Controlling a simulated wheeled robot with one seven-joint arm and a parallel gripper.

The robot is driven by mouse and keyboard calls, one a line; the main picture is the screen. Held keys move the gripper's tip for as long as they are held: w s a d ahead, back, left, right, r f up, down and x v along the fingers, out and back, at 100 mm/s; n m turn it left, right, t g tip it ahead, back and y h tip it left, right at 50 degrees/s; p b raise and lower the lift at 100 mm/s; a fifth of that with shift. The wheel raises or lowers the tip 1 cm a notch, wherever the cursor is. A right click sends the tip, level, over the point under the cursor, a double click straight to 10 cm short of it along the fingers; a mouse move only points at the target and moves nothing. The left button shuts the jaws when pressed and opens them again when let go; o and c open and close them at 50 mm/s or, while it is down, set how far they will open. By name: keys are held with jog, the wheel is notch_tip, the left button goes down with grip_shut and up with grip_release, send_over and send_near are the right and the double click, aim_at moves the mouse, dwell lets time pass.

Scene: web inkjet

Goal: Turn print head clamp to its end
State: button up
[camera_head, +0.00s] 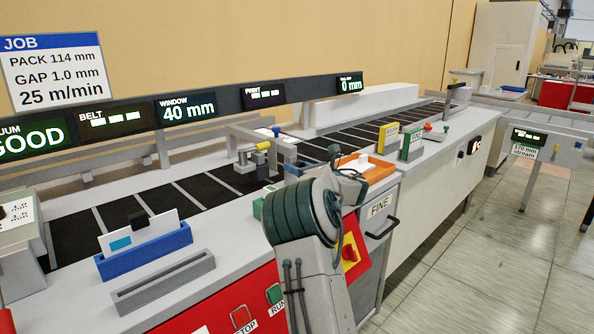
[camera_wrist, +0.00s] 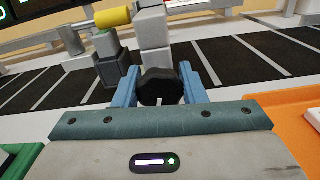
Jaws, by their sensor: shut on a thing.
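The print head clamp shows in the wrist view as a black faceted knob (camera_wrist: 158,90) on a grey post (camera_wrist: 153,30). My gripper (camera_wrist: 160,83) has its two blue fingers on either side of the knob and is shut on it. In the head view my gripper (camera_head: 291,169) is small and partly covered by my own arm, beside the print head bracket (camera_head: 262,134) over the belt. The knob cannot be made out in the head view. A yellow cylinder (camera_wrist: 113,17) on grey blocks stands left of the post.
The dark belt (camera_head: 205,190) runs behind. An orange tray (camera_head: 378,170) lies right of my gripper. A blue holder with cards (camera_head: 145,250) and a grey slotted block (camera_head: 165,283) stand at left. A red-and-yellow switch (camera_head: 349,253) is on the front.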

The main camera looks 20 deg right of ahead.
jog(key=o, duration=1)
jog(key=v, duration=1.4)
